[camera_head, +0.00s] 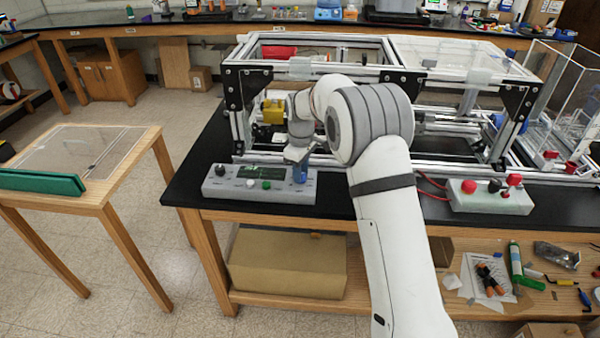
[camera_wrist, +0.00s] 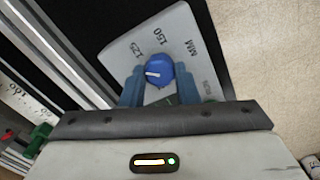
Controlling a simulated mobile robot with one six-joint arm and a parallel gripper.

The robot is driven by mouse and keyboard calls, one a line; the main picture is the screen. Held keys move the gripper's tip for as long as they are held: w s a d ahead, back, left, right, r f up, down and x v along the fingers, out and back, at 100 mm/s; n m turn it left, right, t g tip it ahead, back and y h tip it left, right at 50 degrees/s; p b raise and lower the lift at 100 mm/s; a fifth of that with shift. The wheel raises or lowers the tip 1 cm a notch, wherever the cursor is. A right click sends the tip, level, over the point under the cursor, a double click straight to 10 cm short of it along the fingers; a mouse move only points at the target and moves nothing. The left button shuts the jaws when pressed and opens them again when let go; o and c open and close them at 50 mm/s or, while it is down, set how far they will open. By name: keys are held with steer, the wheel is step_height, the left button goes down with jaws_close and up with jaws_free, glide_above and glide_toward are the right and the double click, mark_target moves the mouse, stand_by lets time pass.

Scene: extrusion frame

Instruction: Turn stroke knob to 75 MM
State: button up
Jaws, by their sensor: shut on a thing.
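The stroke knob (camera_wrist: 153,72) is blue and round with a short white pointer mark. It sits on a light grey control box (camera_head: 225,188) on the black bench. In the wrist view the mark points left, below the printed 125; 150 and MM are printed further up. My gripper (camera_wrist: 157,80) has its blue fingers on both sides of the knob and is shut on it. In the head view my gripper (camera_head: 299,168) reaches down to the box's right end. The rest of the scale is hidden by the fingers or unclear.
The box also carries a black knob (camera_head: 220,170), a dark display (camera_head: 261,172) and a green button (camera_head: 266,185). An aluminium extrusion frame (camera_head: 240,110) stands behind it. A second box (camera_head: 480,200) with red controls lies right of my arm.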

steer(key=n, duration=0.4)
steer(key=shift+n+b, duration=0.3)
steer(key=shift+b, duration=0.05)
steer(key=n, duration=1)
steer(key=shift+b, duration=0.4)
steer(key=n, duration=0.4)
steer(key=shift+r+n, duration=0.1)
steer(key=shift+n, duration=0.3)
steer(key=o, duration=1)
